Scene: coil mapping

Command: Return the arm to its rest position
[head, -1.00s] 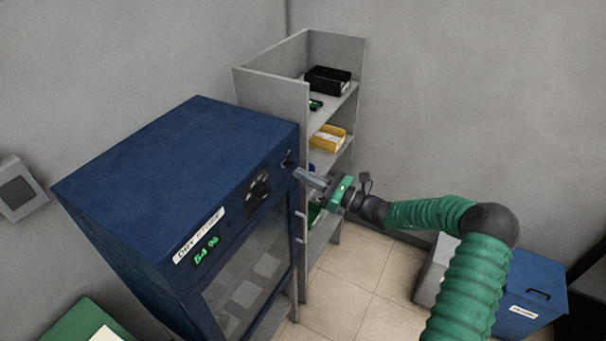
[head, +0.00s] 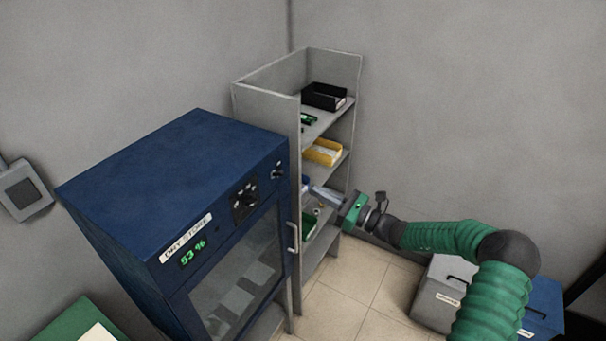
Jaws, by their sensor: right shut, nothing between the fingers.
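My right arm (head: 490,300), in a green ribbed sleeve, comes in from the lower right and reaches left. My right gripper (head: 316,192) is shut and empty. It is in front of the grey shelf unit and to the right of the blue dry-storage cabinet, apart from the cabinet's front panel in the picture. Whether its tips touch the shelf I cannot tell. My left gripper is not in view.
The blue cabinet (head: 165,180) has a glass door, a handle (head: 292,238), knobs and a green display reading 53 %. The grey shelf (head: 265,100) holds a black bin (head: 324,96), a yellow bin (head: 323,152) and a green bin (head: 309,228). Grey (head: 440,295) and blue (head: 545,305) boxes stand right. Tiled floor shows between.

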